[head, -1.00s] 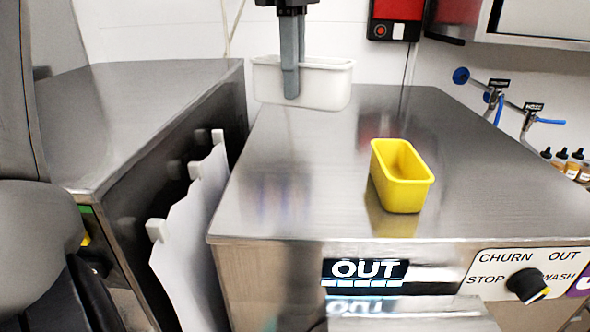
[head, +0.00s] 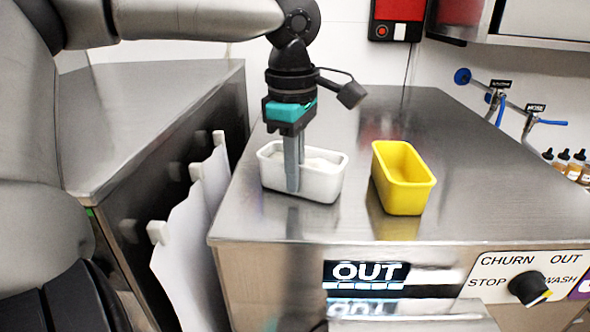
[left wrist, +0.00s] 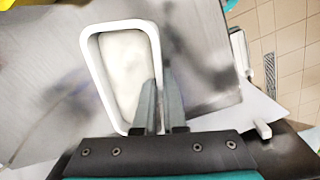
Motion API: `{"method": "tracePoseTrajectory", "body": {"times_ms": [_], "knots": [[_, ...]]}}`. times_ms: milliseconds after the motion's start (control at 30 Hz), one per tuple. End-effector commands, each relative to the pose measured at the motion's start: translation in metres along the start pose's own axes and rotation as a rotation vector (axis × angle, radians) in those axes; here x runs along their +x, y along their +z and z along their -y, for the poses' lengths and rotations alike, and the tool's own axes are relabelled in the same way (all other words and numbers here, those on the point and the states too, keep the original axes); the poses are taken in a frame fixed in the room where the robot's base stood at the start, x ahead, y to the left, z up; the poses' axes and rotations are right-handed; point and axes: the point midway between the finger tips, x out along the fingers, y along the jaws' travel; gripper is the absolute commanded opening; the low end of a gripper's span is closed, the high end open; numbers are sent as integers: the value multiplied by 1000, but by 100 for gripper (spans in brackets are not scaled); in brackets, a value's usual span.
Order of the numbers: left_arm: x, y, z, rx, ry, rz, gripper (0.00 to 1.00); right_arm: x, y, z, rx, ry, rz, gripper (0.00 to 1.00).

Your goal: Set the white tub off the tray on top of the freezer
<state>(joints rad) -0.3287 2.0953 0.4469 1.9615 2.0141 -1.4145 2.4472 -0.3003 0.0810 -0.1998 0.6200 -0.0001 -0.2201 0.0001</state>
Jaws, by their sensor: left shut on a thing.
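The white tub (head: 318,184) is upright at the left part of the steel freezer top (head: 300,222), with pale contents inside. My left gripper (head: 293,188) points down and is shut on the tub's near wall. In the left wrist view the tub (left wrist: 88,75) shows from above, with one finger of the gripper (left wrist: 160,88) inside the wall and one outside. The tub is at or just above the steel; I cannot tell whether it touches. No tray is seen. My right gripper is not in view.
A yellow tub (head: 408,198) stands on the same top, a short way right of the white tub. A second steel unit (head: 140,110) is at the left, across a gap with white sheets (head: 190,235). The top is clear behind and to the right.

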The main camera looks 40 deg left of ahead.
Motion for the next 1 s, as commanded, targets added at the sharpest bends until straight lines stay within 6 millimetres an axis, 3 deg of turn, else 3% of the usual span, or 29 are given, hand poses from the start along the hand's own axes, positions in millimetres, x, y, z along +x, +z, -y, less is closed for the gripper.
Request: {"method": "tracePoseTrajectory", "body": {"times_ms": [133, 200, 433, 767, 1000], "knots": [[0, 0, 0, 0, 1, 0, 0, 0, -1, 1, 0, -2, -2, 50], [0, 0, 0, 0, -1, 0, 13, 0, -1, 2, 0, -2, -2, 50], [0, 0, 0, 0, -1, 0, 38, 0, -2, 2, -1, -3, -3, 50], [-6, 0, -1, -1, 2, 0, 38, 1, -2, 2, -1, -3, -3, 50], [-50, 0, -1, -2, 6, -1, 38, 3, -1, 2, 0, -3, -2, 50]]}}
